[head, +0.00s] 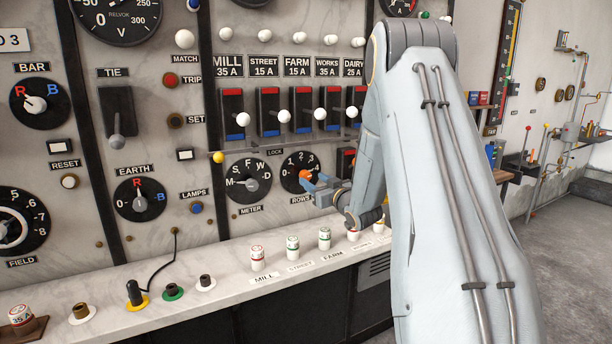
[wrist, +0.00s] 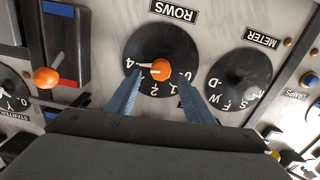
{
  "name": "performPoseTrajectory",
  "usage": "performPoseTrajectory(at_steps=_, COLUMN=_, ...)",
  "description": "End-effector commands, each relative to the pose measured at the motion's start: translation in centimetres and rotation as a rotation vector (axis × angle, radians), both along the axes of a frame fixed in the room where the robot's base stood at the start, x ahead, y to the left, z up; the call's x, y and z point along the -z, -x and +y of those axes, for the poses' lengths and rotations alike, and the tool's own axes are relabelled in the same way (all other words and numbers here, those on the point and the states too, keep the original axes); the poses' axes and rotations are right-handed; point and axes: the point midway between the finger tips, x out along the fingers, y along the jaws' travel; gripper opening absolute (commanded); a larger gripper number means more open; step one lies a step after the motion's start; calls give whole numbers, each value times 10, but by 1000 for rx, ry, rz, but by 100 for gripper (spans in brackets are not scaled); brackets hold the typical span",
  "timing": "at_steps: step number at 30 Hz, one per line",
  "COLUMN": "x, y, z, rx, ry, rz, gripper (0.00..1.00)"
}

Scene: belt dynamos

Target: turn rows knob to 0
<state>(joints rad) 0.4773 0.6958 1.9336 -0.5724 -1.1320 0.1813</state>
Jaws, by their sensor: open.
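The rows knob (wrist: 161,70) is an orange knob on a round black dial, below the ROWS label in the upside-down wrist view. In the head view the rows dial (head: 291,173) is partly covered by my gripper (head: 313,183). My gripper, also in the wrist view (wrist: 160,76), is open, with one blue finger on each side of the knob. I cannot tell whether the fingers touch it.
The meter dial (head: 249,181) sits just left of the rows dial. A row of feeder switches with white ball handles (head: 281,117) is above. An orange ball lever (wrist: 46,78) stands beside the dial in the wrist view. A marble ledge (head: 225,292) with plugs runs below.

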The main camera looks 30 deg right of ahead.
Motion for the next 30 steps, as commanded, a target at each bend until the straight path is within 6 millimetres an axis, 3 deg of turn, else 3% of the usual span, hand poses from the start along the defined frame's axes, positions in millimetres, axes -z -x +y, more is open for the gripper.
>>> performPoseTrajectory(at_steps=6, x=0, y=-34, z=3, rx=-1, ry=-1, rz=2, gripper=48)
performPoseTrajectory(at_steps=12, x=-1, y=-56, z=3, rx=-1, ry=0, rz=2, gripper=48)
performPoseTrajectory(at_steps=23, x=0, y=-61, z=3, rx=1, ry=-1, rz=3, gripper=48)
performPoseTrajectory(at_steps=30, x=0, y=-61, z=3, rx=1, ry=-1, rz=3, gripper=7)
